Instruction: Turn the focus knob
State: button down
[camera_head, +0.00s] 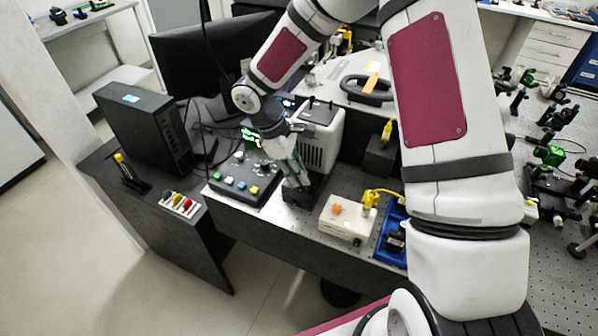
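No knob in view can be told for certain to be the focus knob. My gripper (296,181) points down beside a dark block (302,196) near the front edge of the bench. Its fingers are small and partly overlap the block, so I cannot tell whether they are open, shut or touching anything. A dark control box (238,191) with several coloured buttons is just left of my gripper. A cream box (348,222) with an orange knob (337,209) on top stands to the right of it.
A white instrument (318,140) stands right behind my gripper. A black computer case (148,122) and a monitor (205,55) are at left. A yellow cable (378,195) and a blue tray (391,236) lie right of the cream box. Optical mounts (550,155) fill the far right.

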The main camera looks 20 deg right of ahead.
jog(key=shift+n, duration=0.4)
jog(key=n+t, duration=0.1)
jog(key=n, duration=0.1)
jog(key=n+t, duration=0.1)
jog(key=n, duration=0.1)
jog(key=shift+s+n+h, duration=0.15)
jog(key=shift+n+h, duration=0.15)
jog(key=shift+n, duration=0.1)
jog(key=n+t+p, duration=0.1)
jog(key=n+t, duration=0.1)
jog(key=n, duration=0.4)
jog(key=shift+s, duration=0.1)
jog(key=shift+t, duration=0.3)
jog(key=c, duration=1.5)
grip_release()
jog(key=shift+r, duration=0.15)
jog(key=v, duration=1.1)
jog(key=shift+d+r, duration=0.15)
jog(key=shift+r, duration=0.3)
